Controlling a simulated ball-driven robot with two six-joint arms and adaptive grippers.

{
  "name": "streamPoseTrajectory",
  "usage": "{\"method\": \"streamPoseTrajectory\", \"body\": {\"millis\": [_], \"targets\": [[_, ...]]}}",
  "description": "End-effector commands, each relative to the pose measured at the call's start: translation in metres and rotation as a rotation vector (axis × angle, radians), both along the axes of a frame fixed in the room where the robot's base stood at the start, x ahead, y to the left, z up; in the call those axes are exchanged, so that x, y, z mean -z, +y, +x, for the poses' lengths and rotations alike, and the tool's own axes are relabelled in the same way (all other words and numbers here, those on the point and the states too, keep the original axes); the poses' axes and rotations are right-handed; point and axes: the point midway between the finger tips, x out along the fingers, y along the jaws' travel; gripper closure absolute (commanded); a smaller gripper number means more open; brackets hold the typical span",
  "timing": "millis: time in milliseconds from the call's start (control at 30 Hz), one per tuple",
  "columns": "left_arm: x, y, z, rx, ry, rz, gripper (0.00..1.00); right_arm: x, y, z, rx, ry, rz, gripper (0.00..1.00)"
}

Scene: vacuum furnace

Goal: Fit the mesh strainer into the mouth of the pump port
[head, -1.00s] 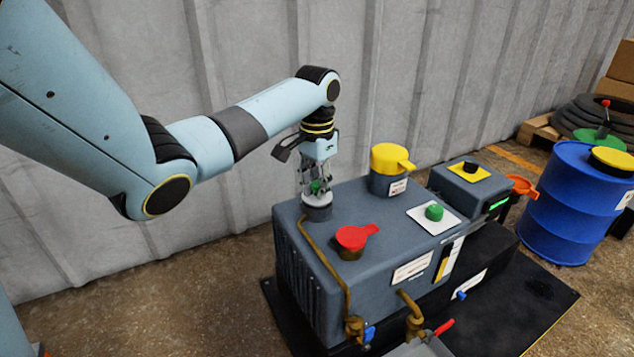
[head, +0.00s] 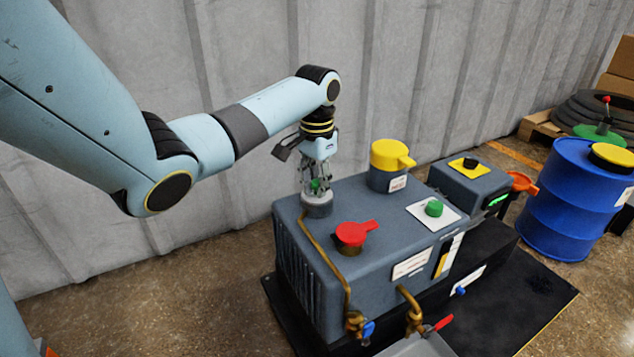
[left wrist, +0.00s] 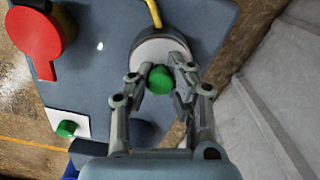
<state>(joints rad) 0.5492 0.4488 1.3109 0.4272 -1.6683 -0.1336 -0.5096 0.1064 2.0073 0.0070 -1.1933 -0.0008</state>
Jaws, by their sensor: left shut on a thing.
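My left gripper (head: 315,186) points down over the far left corner of the grey pump body (head: 360,207). It is shut on the green knob of the mesh strainer, which shows in the left wrist view (left wrist: 160,79). Under the knob is a pale round disc (left wrist: 150,52), at the top of the grey pump port (head: 316,210). The strainer's mesh is not visible, and I cannot tell how deep it sits in the port. My right gripper is not in view.
A red cap with a lever (head: 352,233), a yellow cap (head: 390,155) and a green button (head: 434,208) stand on the pump top. A brass pipe (head: 325,262) runs down from the port. A blue drum (head: 565,205) stands at right.

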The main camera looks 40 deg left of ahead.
Motion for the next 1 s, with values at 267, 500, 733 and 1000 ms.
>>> {"method": "streamPoseTrajectory", "body": {"millis": [267,500,733,1000], "targets": [[0.001,0.0,0.0,0.0,0.0,0.0,0.65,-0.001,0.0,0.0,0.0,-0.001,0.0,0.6],[0.001,0.0,0.0,0.0,0.0,0.0,0.58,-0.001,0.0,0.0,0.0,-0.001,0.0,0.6],[-0.012,0.001,0.001,0.0,-0.003,0.001,0.58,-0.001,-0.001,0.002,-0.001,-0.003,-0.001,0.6],[-0.071,0.001,0.002,0.001,-0.005,0.003,0.58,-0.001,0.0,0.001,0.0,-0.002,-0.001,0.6]]}}
